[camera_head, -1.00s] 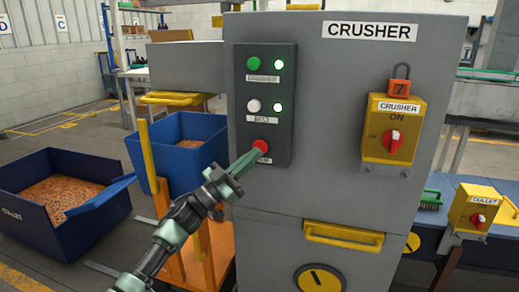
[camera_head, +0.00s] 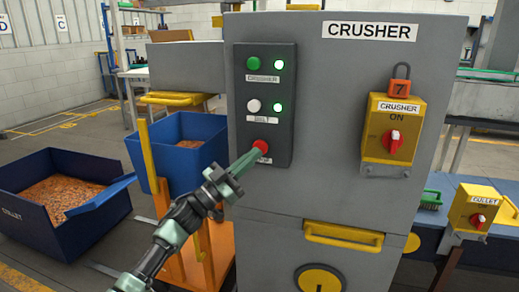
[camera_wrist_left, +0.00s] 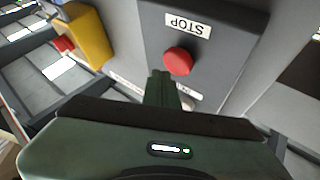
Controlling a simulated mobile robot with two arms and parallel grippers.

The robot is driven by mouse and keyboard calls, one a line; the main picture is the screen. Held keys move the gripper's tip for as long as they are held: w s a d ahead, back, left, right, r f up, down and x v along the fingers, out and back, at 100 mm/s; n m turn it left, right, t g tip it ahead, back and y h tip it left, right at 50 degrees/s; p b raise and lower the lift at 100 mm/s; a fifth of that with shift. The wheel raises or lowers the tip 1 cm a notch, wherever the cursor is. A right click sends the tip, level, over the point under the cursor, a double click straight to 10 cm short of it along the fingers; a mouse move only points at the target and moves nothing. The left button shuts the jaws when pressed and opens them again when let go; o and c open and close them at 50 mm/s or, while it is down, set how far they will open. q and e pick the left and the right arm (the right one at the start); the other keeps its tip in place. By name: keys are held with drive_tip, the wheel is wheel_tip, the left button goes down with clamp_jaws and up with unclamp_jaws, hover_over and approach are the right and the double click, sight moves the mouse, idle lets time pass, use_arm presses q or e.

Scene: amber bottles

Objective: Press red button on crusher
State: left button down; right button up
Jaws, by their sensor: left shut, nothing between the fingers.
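The grey crusher (camera_head: 340,90) carries a dark control panel (camera_head: 283,113) on its front. The red button (camera_head: 261,145) is at the bottom of that panel. It shows as a red dome in the left wrist view (camera_wrist_left: 178,61), beside an upside-down STOP label (camera_wrist_left: 187,24). My left gripper (camera_head: 254,154) is shut and empty, its fingertips at the button's lower left edge in the head view. In the left wrist view the fingers (camera_wrist_left: 161,82) end close to the button; I cannot tell whether they touch it. My right gripper is not in view.
Above the red button are a green button (camera_head: 253,63), a white button (camera_head: 253,105) and lit green lamps (camera_head: 278,64). A yellow switch box (camera_head: 392,128) with a red knob and padlock is to the right. Blue bins (camera_head: 75,222) stand left.

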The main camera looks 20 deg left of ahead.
use_arm(q)
drive_tip(key=shift+w, duration=0.15)
drive_tip(key=shift+w, duration=0.3)
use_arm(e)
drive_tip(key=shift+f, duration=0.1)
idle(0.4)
use_arm(q)
drive_tip(key=shift+w, duration=0.3)
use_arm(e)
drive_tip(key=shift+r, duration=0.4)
use_arm(q)
drive_tip(key=shift+w, duration=0.1)
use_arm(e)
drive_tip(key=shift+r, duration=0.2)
use_arm(q)
drive_tip(key=shift+s+p, duration=0.75)
drive_tip(key=shift+s, duration=0.1)
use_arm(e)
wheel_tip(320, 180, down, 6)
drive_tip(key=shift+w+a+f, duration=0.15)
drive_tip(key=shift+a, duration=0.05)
